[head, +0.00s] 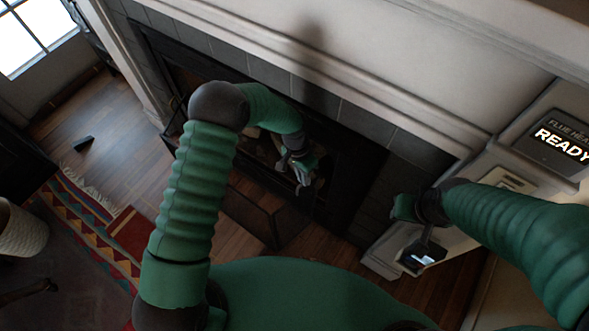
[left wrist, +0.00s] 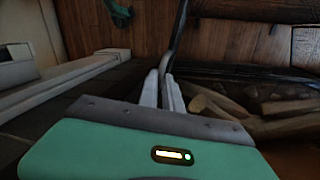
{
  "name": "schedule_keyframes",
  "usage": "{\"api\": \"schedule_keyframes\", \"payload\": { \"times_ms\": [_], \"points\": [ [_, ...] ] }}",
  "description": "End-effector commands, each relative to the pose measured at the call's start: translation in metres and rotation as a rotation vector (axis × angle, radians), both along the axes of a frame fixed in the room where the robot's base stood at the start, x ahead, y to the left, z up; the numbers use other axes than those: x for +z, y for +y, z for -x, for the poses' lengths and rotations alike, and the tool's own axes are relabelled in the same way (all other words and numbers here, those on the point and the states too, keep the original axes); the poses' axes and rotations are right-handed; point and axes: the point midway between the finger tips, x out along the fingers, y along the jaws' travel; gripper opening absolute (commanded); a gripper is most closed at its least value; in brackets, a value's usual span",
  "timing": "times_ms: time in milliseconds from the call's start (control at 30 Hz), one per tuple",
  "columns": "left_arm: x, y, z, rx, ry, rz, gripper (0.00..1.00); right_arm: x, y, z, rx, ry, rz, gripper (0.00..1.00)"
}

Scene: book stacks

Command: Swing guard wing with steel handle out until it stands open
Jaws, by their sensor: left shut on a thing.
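My left gripper (head: 303,176) is in front of the dark fireplace opening in the head view. In the left wrist view its pale fingers (left wrist: 163,90) are shut on the steel handle (left wrist: 179,38), a thin grey bar running up between them. A dark guard panel (head: 262,214) stands out over the wood floor, below and left of the left gripper. Where the handle joins the guard wing is hidden by the hand in the head view. My right gripper (head: 405,208) is at the right, beside the white plinth; its fingers cannot be made out.
Split logs (left wrist: 215,112) lie in the fireplace to the right in the left wrist view. A READY sign (head: 560,138) is on the white surround at right. A patterned rug (head: 85,215) and a pale basket (head: 20,232) are at left.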

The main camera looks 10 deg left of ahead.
Motion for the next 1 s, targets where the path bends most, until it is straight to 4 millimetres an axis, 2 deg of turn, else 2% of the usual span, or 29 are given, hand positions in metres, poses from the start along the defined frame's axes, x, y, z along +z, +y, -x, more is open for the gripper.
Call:
{"api": "schedule_keyframes", "payload": {
  "times_ms": [333, 967, 1000],
  "points": [
    [0.001, -0.022, 0.017, -0.185, 0.000, 0.002, 0.00, 0.006, 0.000, 0.000, 0.000, 0.000, 0.000, 0.35],
    [0.001, -0.027, 0.022, -0.233, -0.001, 0.003, 0.00, 0.007, 0.000, 0.000, 0.000, 0.000, 0.000, 0.35],
    [0.001, -0.027, 0.022, -0.233, -0.001, 0.003, 0.13, 0.007, 0.000, 0.000, 0.000, 0.000, 0.000, 0.35]
  ]
}}
